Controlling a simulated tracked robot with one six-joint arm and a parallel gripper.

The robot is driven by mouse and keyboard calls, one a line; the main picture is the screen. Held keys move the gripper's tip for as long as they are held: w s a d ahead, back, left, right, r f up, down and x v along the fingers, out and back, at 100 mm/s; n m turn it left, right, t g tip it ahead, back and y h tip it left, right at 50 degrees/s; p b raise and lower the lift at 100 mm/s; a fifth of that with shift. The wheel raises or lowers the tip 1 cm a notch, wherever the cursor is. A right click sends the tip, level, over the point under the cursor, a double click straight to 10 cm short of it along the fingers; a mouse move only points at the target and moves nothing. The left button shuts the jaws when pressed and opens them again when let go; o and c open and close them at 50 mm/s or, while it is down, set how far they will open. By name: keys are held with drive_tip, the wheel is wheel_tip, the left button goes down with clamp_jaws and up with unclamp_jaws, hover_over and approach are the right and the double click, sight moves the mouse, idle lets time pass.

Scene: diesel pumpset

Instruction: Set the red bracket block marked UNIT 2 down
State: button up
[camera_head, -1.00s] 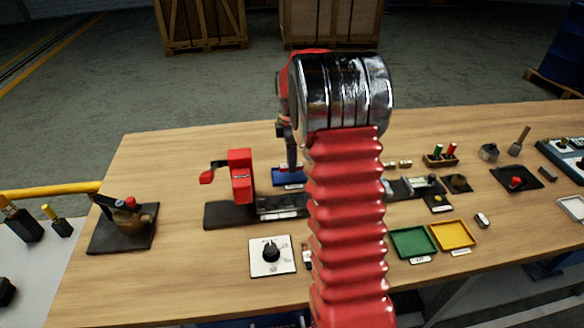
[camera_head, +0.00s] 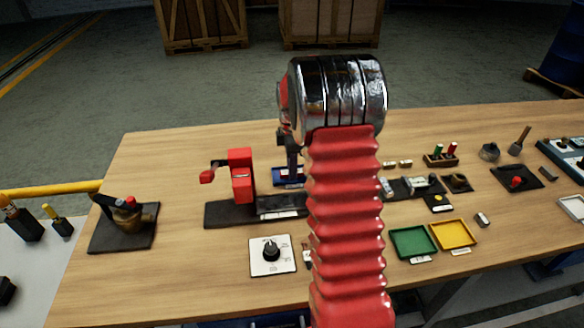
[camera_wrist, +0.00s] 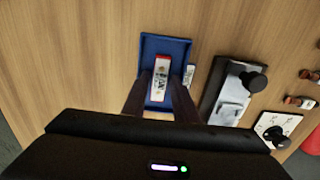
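The red bracket block (camera_wrist: 161,82) has red ends and a white label with dark print that I cannot read fully. In the wrist view it is between the two dark fingers of my gripper (camera_wrist: 161,84), which lie close along both its sides; I take them as shut on it. Beneath it is a blue tray (camera_wrist: 180,47) with a raised rim. Whether the block touches the tray floor is hard to tell. In the head view the blue tray (camera_head: 289,183) is partly hidden by my arm, with my gripper (camera_head: 291,165) just above it. The block is hidden there.
A black plate (camera_head: 230,213) with a red upright fixture (camera_head: 241,177) stands left of the tray. A white dial panel (camera_head: 272,256) is in front. Green (camera_head: 413,243) and yellow (camera_head: 452,234) trays lie to the right. Bare tabletop is free behind the blue tray.

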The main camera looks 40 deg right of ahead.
wheel_tip(320, 180, up, 12)
idle(0.6)
drive_tip(key=shift+r, duration=0.1)
idle(0.4)
drive_tip(key=s+a+r+m+t, duration=0.1)
drive_tip(key=s+a+r+m, duration=0.2)
drive_tip(key=s+a+r, duration=0.35)
drive_tip(key=s+a+r+m+t, duration=0.2)
drive_tip(key=s+a+r+m, duration=0.15)
drive_tip(key=a, duration=0.55)
drive_tip(key=s+a+f+m+t, duration=0.1)
drive_tip(key=s+a+f+m, duration=0.1)
drive_tip(key=s+a, duration=0.3)
drive_tip(key=s+a+f+m+t, duration=0.1)
drive_tip(key=s+a+m, duration=0.3)
drive_tip(key=s, duration=0.7)
drive_tip(key=shift+a+f+t, duration=0.3)
drive_tip(key=shift+a+f, duration=0.1)
drive_tip(key=shift+a, duration=0.8)
